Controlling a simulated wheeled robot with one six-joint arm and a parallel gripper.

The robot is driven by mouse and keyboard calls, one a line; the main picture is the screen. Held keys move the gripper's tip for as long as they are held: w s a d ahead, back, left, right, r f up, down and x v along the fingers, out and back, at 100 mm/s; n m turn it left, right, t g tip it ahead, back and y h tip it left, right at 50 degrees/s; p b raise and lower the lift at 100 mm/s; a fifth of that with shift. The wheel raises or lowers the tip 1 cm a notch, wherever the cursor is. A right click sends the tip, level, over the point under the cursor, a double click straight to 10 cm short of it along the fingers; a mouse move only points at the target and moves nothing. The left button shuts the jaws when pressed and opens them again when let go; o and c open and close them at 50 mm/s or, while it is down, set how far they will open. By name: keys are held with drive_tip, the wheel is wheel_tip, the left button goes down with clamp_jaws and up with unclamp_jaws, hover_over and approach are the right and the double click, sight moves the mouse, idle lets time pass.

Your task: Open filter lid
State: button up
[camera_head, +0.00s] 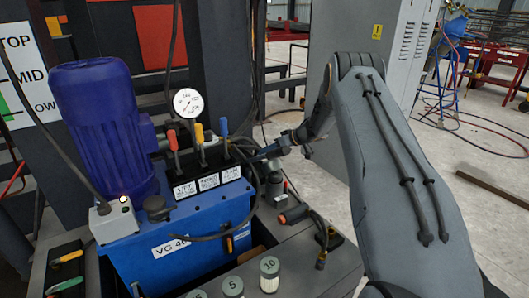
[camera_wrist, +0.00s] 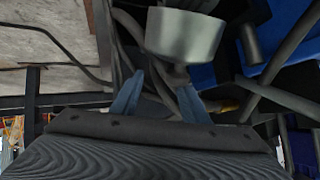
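A grey metal cylinder that looks like the filter housing with its lid (camera_head: 275,188) stands at the right side of the blue hydraulic unit (camera_head: 190,243). In the wrist view a silver round cap or cup (camera_wrist: 185,36) shows at the top centre, probably the same part. My gripper (camera_head: 264,155) is above and beside the housing, near the unit's levers. In the wrist view its two blue fingers (camera_wrist: 160,98) are spread apart with nothing held between them. The silver part lies beyond the fingertips, and I cannot tell whether they touch it.
The unit carries a blue motor (camera_head: 103,125), a pressure gauge (camera_head: 188,102) and red, yellow and blue levers (camera_head: 200,135). Black hoses curve close to my gripper. Numbered cylinders (camera_head: 269,274) stand at the front edge. A grey cabinet (camera_head: 362,50) is behind my arm.

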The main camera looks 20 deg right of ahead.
drive_tip(key=shift+s+d+r+p, duration=0.3)
drive_tip(key=shift+d+r, duration=0.1)
drive_tip(key=shift+r, duration=0.1)
drive_tip(key=shift+s+d+r+p, duration=0.1)
drive_tip(key=shift+s+r+p, duration=0.15)
drive_tip(key=shift+r+p, duration=0.15)
drive_tip(key=p+v, duration=0.1)
drive_tip(key=v, duration=0.7)
drive_tip(key=shift+f, duration=0.1)
